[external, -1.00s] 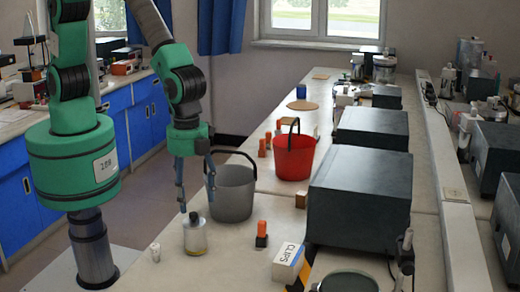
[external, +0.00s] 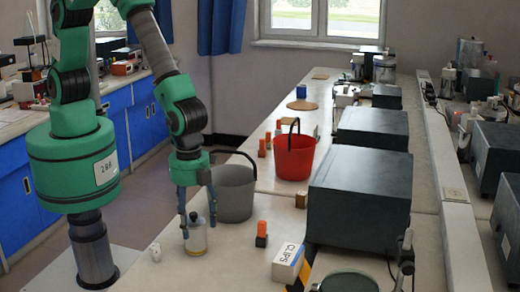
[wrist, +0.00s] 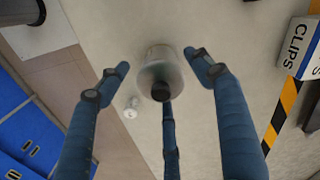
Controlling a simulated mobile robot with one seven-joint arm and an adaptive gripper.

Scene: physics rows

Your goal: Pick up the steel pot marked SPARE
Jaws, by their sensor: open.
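A small steel pot (external: 196,242) with a black knob on top stands upright near the front left edge of the pale bench. It shows below the fingers in the wrist view (wrist: 158,62), with its black knob toward the camera. No SPARE marking is readable on it. My gripper (external: 198,224) is open and points down over the pot. In the wrist view its blue fingers spread around the pot, one on each side and one at the knob side. I cannot tell whether any finger touches it.
A grey bucket (external: 234,198) stands just behind the gripper, with a red bucket (external: 294,158) farther back. An orange-topped black item (external: 262,234), a CLIPS box (external: 288,262) and a small white item (external: 155,252) are nearby. A large dark box (external: 358,200) stands right.

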